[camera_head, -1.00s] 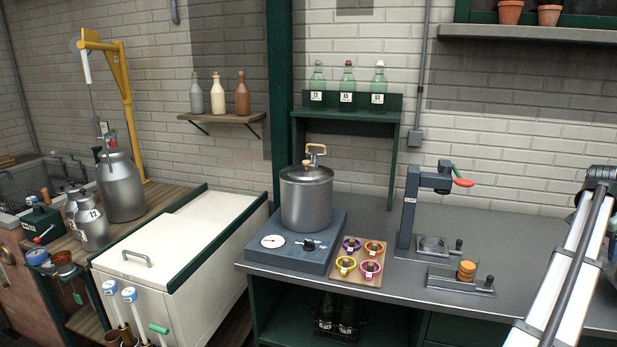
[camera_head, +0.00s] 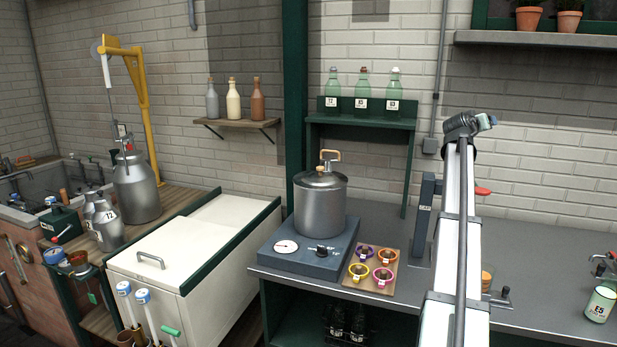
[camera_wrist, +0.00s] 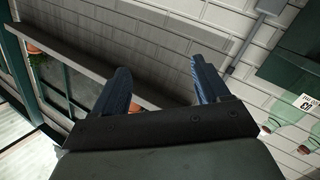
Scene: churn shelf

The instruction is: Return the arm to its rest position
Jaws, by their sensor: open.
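My gripper (camera_wrist: 162,78) shows in the wrist view with two dark blue fingers apart and nothing between them. It faces the brick wall, with the high wall shelf (camera_wrist: 85,62) beyond it at left and green bottles (camera_wrist: 280,124) at right. It appears clear of all of them. In the head view my arm rises from the bottom, with white links standing nearly upright in front of the right counter. Its dark upper end is in front of the wall, below the high shelf. I cannot make out the fingers in that view.
My arm partly hides the capping press (camera_head: 422,220) and a small fixture on the counter (camera_head: 540,255). A metal pot (camera_head: 320,205) on a dial base and a tray of colored cups (camera_head: 371,270) are left of my arm.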

